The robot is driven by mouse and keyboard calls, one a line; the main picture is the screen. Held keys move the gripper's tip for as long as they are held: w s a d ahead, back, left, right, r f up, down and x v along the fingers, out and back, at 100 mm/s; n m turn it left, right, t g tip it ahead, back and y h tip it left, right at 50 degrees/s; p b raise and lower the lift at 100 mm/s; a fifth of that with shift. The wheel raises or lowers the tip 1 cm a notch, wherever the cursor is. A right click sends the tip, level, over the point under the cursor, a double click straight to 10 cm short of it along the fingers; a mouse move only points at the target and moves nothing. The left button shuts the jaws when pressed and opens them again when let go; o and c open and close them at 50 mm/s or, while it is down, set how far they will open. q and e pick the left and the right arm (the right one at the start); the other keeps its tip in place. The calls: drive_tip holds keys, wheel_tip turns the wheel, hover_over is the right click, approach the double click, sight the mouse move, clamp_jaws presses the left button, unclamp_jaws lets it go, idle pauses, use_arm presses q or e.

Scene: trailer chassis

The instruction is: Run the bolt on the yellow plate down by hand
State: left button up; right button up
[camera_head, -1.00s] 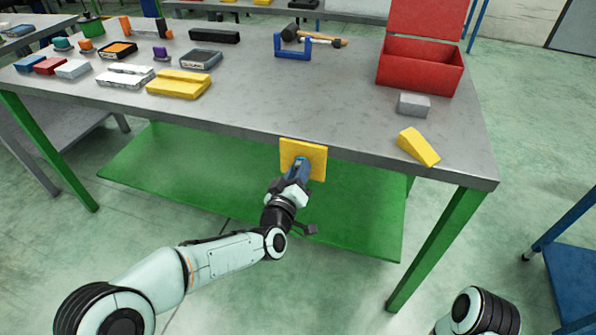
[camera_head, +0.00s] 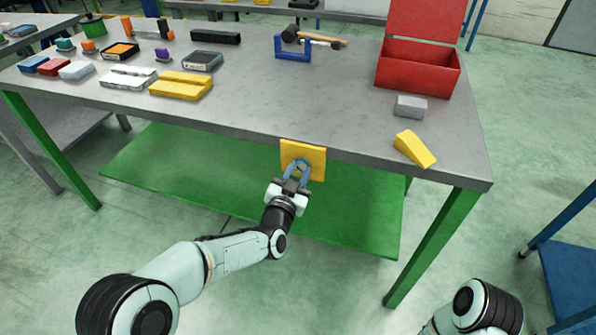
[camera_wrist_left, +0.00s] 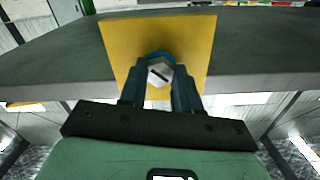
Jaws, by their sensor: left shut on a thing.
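The yellow plate (camera_head: 314,154) is a square standing upright on the front edge of the grey table. In the left wrist view the plate (camera_wrist_left: 120,45) fills the middle, with the silver hex head of the bolt (camera_wrist_left: 160,71) in front of it. A dark line or slot shows on the head. My left gripper (camera_head: 300,166) reaches up from below with its blue fingers at the plate. In the left wrist view the left gripper (camera_wrist_left: 160,75) is shut on the bolt head, one finger on each side. The bolt's shank is hidden, so I cannot tell any gap behind the head.
A yellow wedge (camera_head: 414,149), a grey block (camera_head: 410,106) and an open red toolbox (camera_head: 417,75) are on the table's right. A blue clamp-like frame (camera_head: 292,51) and a hammer (camera_head: 320,38) lie at the back. A green lower shelf (camera_head: 170,170) lies below.

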use_arm(q)
drive_tip(key=shift+f+m+p, duration=0.2)
drive_tip(key=shift+m+p, duration=0.15)
drive_tip(key=shift+m, duration=1.15)
use_arm(e)
drive_tip(key=shift+w+a+r+t, duration=0.15)
drive_tip(key=shift+w+r+t, duration=0.15)
drive_tip(key=shift+w+r, duration=0.55)
drive_tip(key=shift+w, duration=0.1)
use_arm(q)
drive_tip(key=o, duration=1.1)
drive_tip(key=shift+s, duration=0.1)
drive_tip(key=shift+c, duration=0.2)
drive_tip(key=shift+r, duration=0.15)
drive_tip(key=shift+s, duration=0.1)
